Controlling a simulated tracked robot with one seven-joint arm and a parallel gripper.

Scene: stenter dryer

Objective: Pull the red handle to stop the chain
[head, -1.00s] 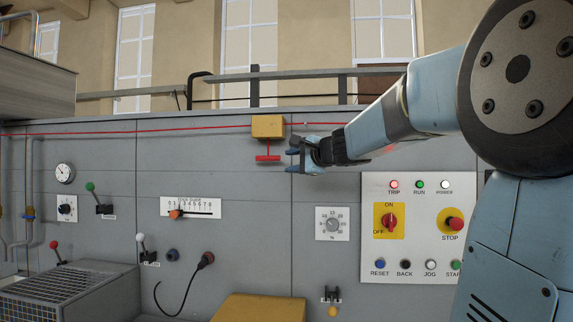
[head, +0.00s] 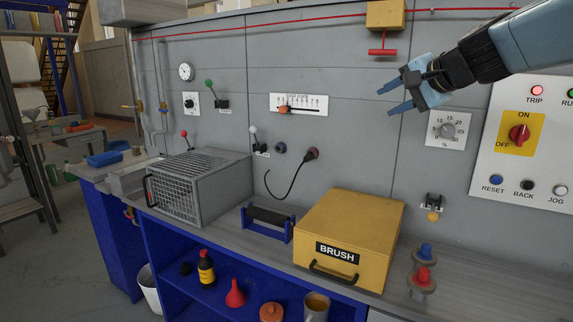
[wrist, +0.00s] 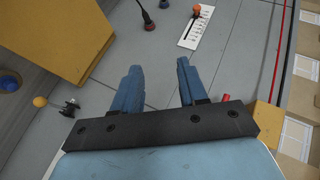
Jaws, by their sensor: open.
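The red handle (head: 382,52) is a small T-bar hanging under a yellow box (head: 386,14) on the grey machine panel. My gripper (head: 386,98) is open and empty. In the head view its fingers point left and lie below the handle, apart from it. The wrist view shows both fingers (wrist: 160,66) spread, with only panel between them. There, a bit of red that looks like the handle (wrist: 226,97) shows beside the right finger's base, mostly hidden by the gripper's mount. No chain can be made out.
A red cord (head: 290,24) runs along the panel top. A yellow BRUSH box (head: 350,225) and a wire-mesh cage (head: 190,190) stand on the bench below. The control board (head: 535,150) is at the right, and a dial plate (head: 447,130) lies just below my gripper.

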